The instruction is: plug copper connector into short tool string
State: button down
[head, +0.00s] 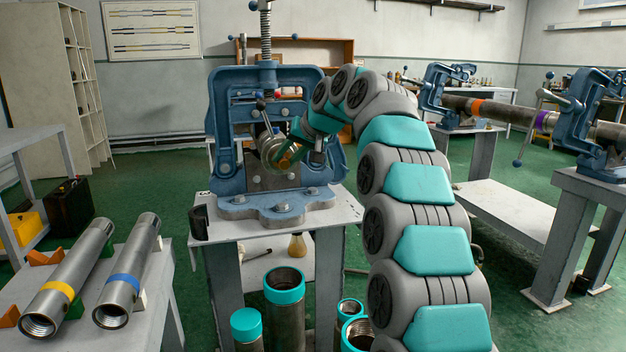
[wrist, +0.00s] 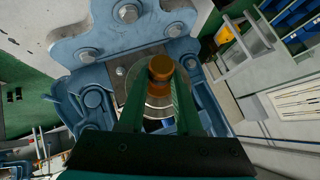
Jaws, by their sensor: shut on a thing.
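The copper connector (head: 286,160) is between the fingertips of my gripper (head: 292,154). In the wrist view the connector (wrist: 160,68) is orange-brown and round, with the green fingers of my gripper (wrist: 160,88) shut on it. The short tool string (head: 268,146) shows its round metal end in the jaws of the blue vise (head: 228,130). In the wrist view the string's end (wrist: 134,88) lies directly behind the connector and is partly hidden by it and the fingers. I cannot tell whether the connector touches or enters it.
The vise stands on a grey table (head: 345,212). Two metal pipes with yellow (head: 68,280) and blue (head: 130,270) bands lie on a left table. Teal-rimmed tubes (head: 285,300) stand below. A long pipe (head: 520,112) rests in two vises at right.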

jog(key=c, duration=0.5)
grip_release()
jog(key=shift+w, duration=0.1)
jog(key=shift+d, duration=0.1)
jog(key=shift+d+r, duration=0.15)
jog(key=s+f+v, duration=0.1)
jog(key=v, duration=0.7)
jog(key=s+d+f+g+h, duration=0.2)
jog(key=s+d+f, duration=0.3)
jog(key=s+f, duration=0.6)
jog(key=s+d+f+m+g+h, duration=0.1)
jog(key=s+d+f+g, duration=0.3)
jog(key=s+f, duration=0.7)
jog(key=s+d+f+g+h, duration=0.2)
jog(key=s+d+f, duration=0.5)
jog(key=s, duration=2.1)
jog(key=shift+s+d+f+m+g+h, duration=0.15)
jog(key=shift+f+h, duration=0.1)
jog(key=shift+f, duration=0.55)
jog(key=shift+s+d+f+m+g+h, duration=0.1)
jog(key=shift+f+h, duration=0.2)
jog(key=shift+f, duration=0.55)
jog(key=shift+s+d+f+m+g+h, duration=0.15)
jog(key=shift+f+h, duration=0.1)
jog(key=shift+f, duration=0.55)
